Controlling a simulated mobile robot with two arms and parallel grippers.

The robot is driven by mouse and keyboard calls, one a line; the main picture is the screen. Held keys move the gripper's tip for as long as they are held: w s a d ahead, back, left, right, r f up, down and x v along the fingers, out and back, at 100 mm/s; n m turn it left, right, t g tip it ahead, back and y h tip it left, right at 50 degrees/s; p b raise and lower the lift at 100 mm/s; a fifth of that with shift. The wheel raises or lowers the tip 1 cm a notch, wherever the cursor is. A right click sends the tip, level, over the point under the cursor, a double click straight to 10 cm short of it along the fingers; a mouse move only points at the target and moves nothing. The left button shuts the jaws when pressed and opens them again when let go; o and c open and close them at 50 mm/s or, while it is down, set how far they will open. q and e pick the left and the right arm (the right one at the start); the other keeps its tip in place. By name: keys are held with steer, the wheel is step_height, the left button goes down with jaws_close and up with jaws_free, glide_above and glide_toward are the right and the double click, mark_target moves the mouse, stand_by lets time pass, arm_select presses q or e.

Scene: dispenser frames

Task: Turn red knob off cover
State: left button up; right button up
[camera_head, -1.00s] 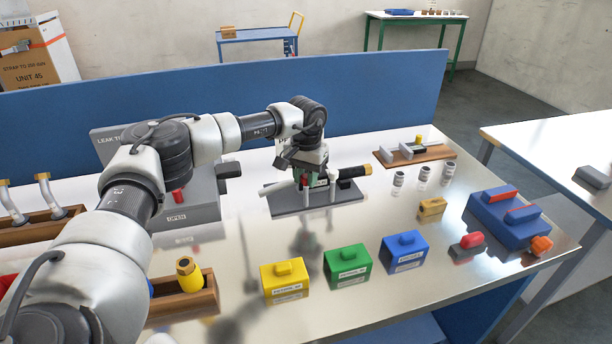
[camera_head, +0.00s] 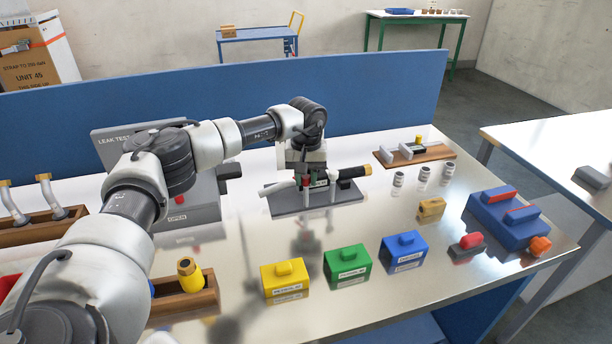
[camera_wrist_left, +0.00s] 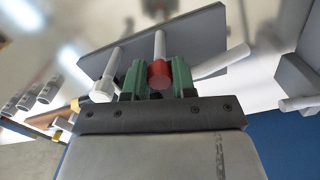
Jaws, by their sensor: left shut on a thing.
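The small red knob (camera_head: 306,183) sits on a grey-based fixture (camera_head: 345,199) in the middle of the bench. It also shows in the left wrist view (camera_wrist_left: 159,74), at the end of a pale post. My left gripper (camera_head: 307,180) points down over the fixture. Its green fingers (camera_wrist_left: 158,80) stand on both sides of the knob and are shut on it. Pale rods (camera_head: 281,187) stick out of the fixture beside the fingers. A black cylinder with a yellow end (camera_head: 353,172) lies at its right. Which part is the cover cannot be told. My right gripper is not in view.
Yellow (camera_head: 283,280), green (camera_head: 347,265) and blue (camera_head: 403,252) boxes stand in front. Several small metal cylinders (camera_head: 423,174) stand to the right. A grey leak-test unit (camera_head: 185,205) is behind my left arm. A blue panel (camera_head: 390,100) closes the bench's back.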

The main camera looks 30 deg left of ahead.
arm_select(q)
steer(key=n, duration=0.5)
steer(key=shift+r+n, duration=0.1)
steer(key=shift+n, duration=0.2)
steer(key=n+p, duration=0.1)
steer(key=n, duration=0.4)
steer(key=shift+w, duration=0.1)
stand_by(0.3)
steer(key=o, duration=0.9)
step_height(320, 180, up, 11)
steer(key=shift+f+b, duration=0.15)
steer(key=shift+b, duration=0.75)
